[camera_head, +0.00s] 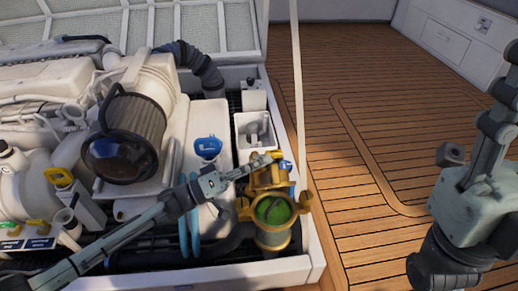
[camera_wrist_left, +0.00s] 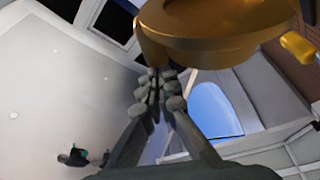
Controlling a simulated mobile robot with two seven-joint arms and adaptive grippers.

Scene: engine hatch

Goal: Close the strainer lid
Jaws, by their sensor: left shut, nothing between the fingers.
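The strainer is a brass body (camera_head: 272,236) with a round open mouth showing green inside, at the front right corner of the engine bay. A brass part (camera_head: 268,178), which looks like the raised lid, stands just behind the mouth. My left gripper (camera_head: 264,161) is shut and empty, its tips at the upper edge of that part; touching or just apart, I cannot tell. In the left wrist view the shut fingers (camera_wrist_left: 155,88) point up at a large round brass piece (camera_wrist_left: 215,28). My right gripper (camera_head: 470,205) is at the right, over the floor; its jaw opening is unclear.
A dark cylindrical filter (camera_head: 125,135), a blue cap (camera_head: 208,147) and a white box (camera_head: 254,132) stand left of and behind the strainer. A thin pale pole (camera_head: 298,90) rises beside the hatch edge. The wooden floor (camera_head: 365,130) is clear.

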